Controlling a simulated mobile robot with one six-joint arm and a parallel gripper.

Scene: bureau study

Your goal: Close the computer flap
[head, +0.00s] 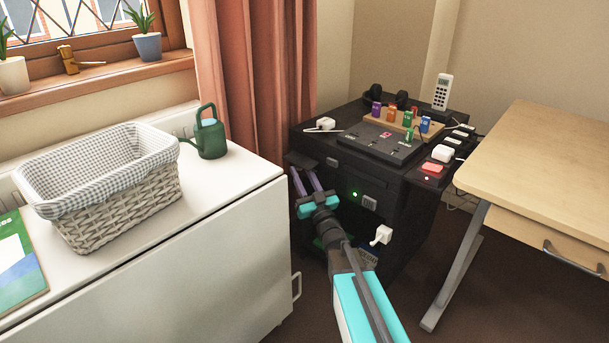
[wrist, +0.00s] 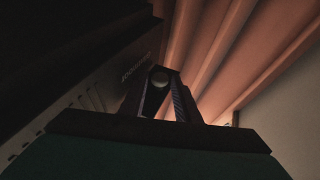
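The computer (head: 345,180) looks to be the large black cabinet between the curtain and the desk, with a green light and a switch on its front. A small dark panel (head: 302,160), perhaps the flap, juts out at its upper left front edge. My gripper (head: 301,170) is just below and in front of this panel, its two purple fingers apart. I cannot tell whether they touch it. In the dark wrist view my gripper (wrist: 160,95) shows its fingers either side of a small round grey thing (wrist: 160,77). The computer's lower front is partly hidden by my arm.
A white cabinet (head: 200,245) with a basket (head: 120,205) and watering can (head: 209,137) stands close on the left. A wooden desk (head: 545,150) is on the right. A white plug (head: 381,235) sticks out of the computer's front. A curtain (head: 255,80) hangs behind.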

